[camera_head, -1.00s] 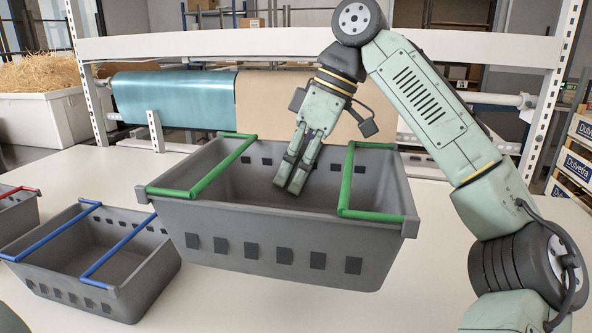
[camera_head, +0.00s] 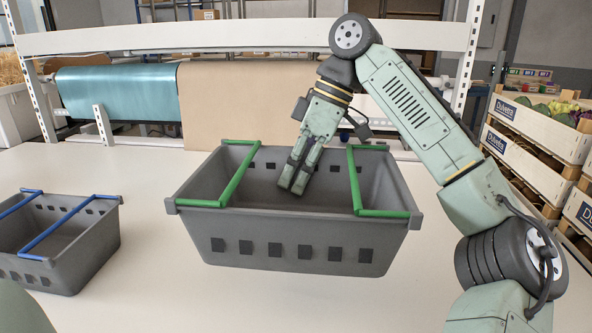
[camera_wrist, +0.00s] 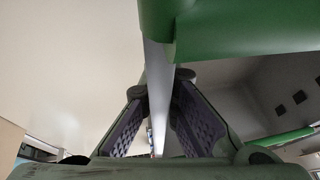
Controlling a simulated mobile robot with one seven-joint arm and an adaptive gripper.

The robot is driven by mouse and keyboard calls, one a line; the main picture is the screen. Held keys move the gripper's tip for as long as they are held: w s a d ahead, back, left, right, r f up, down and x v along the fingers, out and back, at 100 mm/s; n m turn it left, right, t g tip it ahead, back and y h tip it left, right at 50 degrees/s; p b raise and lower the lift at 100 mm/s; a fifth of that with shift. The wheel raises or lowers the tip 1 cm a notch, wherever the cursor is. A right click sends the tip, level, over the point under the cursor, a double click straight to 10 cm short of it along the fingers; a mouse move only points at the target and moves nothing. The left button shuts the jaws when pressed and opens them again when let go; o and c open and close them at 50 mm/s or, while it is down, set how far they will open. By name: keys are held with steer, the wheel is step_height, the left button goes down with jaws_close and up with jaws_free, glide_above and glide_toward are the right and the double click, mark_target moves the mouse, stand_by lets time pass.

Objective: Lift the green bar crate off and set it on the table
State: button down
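The green bar crate (camera_head: 290,222) is a grey bin with square slots and two green bars across its top. It is upright in the middle of the head view, above or on the white table (camera_head: 250,305); I cannot tell if there is a gap beneath it. The outer finger's contact is partly hidden.
A grey crate with blue bars (camera_head: 75,250) stands on the table at the left. Teal and brown paper rolls (camera_head: 130,95) sit behind the table under a white beam (camera_head: 240,38). Wooden vegetable crates (camera_head: 530,135) are stacked at the right. Table is bare around the green bar crate.

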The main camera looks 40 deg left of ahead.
mark_target(296, 196)
steer(key=shift+f, duration=2)
steer(key=shift+f+b, duration=0.5)
steer(key=shift+f, duration=0.45)
step_height(296, 196, down, 7)
steer(key=b, duration=0.7)
steer(key=shift+f, duration=0.35)
steer(key=c, duration=1.7)
jaws_free()
steer(key=shift+f, duration=0.1)
steer(key=v, duration=1.2)
steer(key=shift+d, duration=0.15)
